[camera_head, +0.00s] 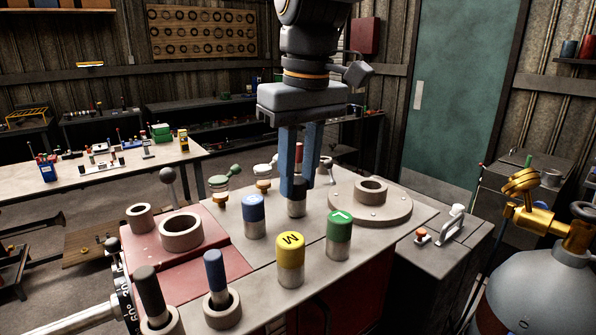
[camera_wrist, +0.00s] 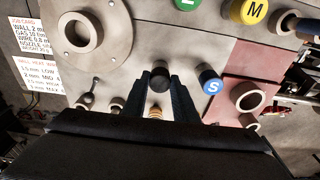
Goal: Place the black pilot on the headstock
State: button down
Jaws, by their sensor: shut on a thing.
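My gripper (camera_head: 298,190) points down over the middle of the bench, its blue fingers shut on the black-topped pilot (camera_head: 297,206). In the wrist view the round black top of the pilot (camera_wrist: 160,79) shows between the fingertips. The pilot is upright; I cannot tell if its base touches the bench. A red block (camera_head: 215,263) with a large collar (camera_head: 181,232) and a smaller collar (camera_head: 139,217) is at the left. A round flange plate (camera_head: 397,209) with a raised ring (camera_head: 370,190) is at the right. No label shows which is the headstock.
Blue (camera_head: 253,216), yellow M (camera_head: 291,258) and green L (camera_head: 339,234) cylinders stand close by, in front of and beside my gripper. Black-handled (camera_head: 149,292) and blue-handled (camera_head: 214,272) pins stand in rings at the front left. A ball-topped lever (camera_head: 168,175) rises behind the red block.

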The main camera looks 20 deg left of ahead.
jog(key=shift+f, duration=0.15)
jog(key=c, duration=1.4)
grip_release()
jog(key=shift+c, duration=0.2)
notch_tip(320, 180, up, 12)
jog(key=d+b, duration=0.1)
jog(key=b, duration=0.2)
jog(key=shift+s, duration=0.45)
jog(key=shift+d, duration=0.1)
